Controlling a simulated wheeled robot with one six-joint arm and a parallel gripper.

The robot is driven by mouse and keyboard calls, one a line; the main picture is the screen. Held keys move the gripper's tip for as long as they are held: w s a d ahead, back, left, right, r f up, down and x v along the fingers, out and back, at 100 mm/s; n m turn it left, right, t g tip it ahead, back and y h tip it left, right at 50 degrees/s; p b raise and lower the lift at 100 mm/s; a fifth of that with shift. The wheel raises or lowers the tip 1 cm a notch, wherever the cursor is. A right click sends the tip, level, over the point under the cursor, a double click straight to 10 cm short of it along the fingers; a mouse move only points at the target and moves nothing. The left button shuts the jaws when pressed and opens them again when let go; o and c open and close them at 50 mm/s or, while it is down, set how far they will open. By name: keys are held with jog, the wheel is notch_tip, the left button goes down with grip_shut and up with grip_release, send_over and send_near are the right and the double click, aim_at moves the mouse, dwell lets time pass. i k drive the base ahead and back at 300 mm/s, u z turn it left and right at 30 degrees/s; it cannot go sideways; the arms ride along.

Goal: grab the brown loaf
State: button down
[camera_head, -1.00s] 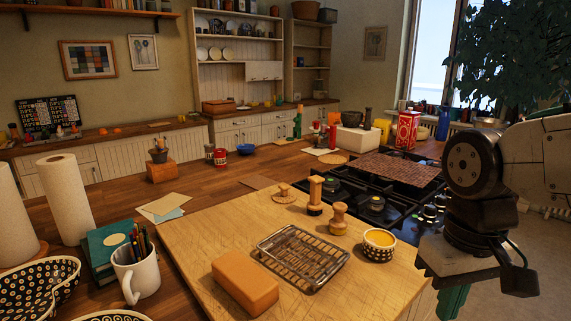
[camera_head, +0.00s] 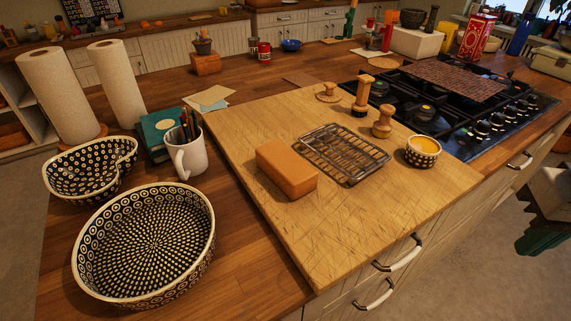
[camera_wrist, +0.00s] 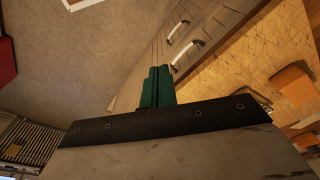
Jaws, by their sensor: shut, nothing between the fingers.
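The brown loaf (camera_head: 286,169) is a smooth orange-brown block lying on the wooden cutting board (camera_head: 330,235), left of the wire rack. In the wrist view the loaf (camera_wrist: 293,88) shows at the right edge. My gripper (camera_wrist: 158,72) has green fingers that lie together, shut and empty. In the head view my gripper (camera_head: 535,238) is at the right edge, partly cut off, beyond the counter's front side and well apart from the loaf.
A wire rack (camera_head: 342,153) lies right of the loaf. A bowl of yellow stuff (camera_head: 423,151) and wooden grinders (camera_head: 382,122) stand beyond it. A white mug (camera_head: 187,155) and a large patterned bowl (camera_head: 145,245) stand left. The board's front part is clear.

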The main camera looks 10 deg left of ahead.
aim_at(294, 177)
jog(key=z, duration=1.35)
jog(key=k, duration=1.25)
jog(key=u, duration=1.5)
